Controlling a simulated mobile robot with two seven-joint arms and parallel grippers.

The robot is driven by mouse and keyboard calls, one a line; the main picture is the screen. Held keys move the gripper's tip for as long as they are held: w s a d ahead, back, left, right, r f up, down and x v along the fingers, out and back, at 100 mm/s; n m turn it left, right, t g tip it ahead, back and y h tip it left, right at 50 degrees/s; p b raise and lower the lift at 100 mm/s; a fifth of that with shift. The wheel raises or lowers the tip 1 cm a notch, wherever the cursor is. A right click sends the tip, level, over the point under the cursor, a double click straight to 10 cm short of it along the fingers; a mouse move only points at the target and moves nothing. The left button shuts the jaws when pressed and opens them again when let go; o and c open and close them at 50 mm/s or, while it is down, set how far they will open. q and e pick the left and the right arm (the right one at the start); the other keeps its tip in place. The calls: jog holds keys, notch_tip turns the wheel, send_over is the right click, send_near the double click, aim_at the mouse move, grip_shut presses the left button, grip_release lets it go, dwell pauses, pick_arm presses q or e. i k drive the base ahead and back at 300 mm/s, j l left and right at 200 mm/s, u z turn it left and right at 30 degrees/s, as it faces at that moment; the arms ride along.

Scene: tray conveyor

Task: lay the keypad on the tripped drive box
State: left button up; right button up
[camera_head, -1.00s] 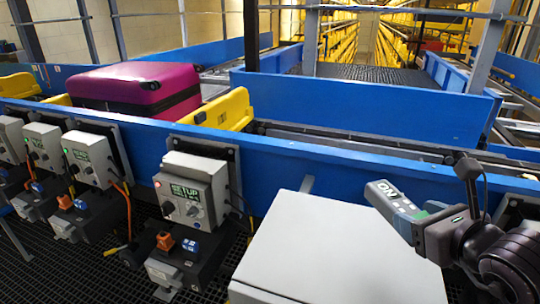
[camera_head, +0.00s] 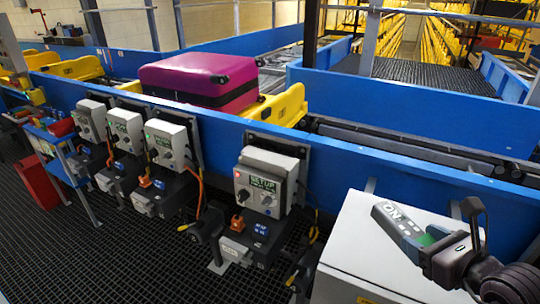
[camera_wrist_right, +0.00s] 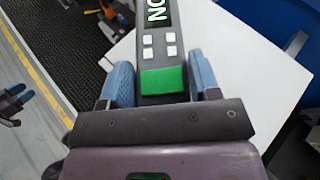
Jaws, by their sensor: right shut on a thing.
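Other drive boxes with green lights (camera_head: 168,142) line the conveyor (camera_head: 225,118) farther left. The white cabinet (camera_head: 345,255) stands right of the SETUP box. A magenta suitcase (camera_head: 200,78) lies on the conveyor. A blue stand and red bin (camera_head: 38,182) are at the left.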

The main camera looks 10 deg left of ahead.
aim_at(268, 156)
jog(key=k+j+u, duration=0.1)
jog(key=j, duration=0.65)
jog(key=i+j, duration=0.1)
jog(key=j, duration=0.25)
jog(key=i+j+u, duration=0.15)
jog(key=j, duration=0.2)
jog(key=i+j+u, duration=0.1)
jog(key=i+j, duration=0.2)
jog(key=i, duration=0.15)
jog(key=i+j+u, duration=0.15)
jog(key=i, duration=0.3)
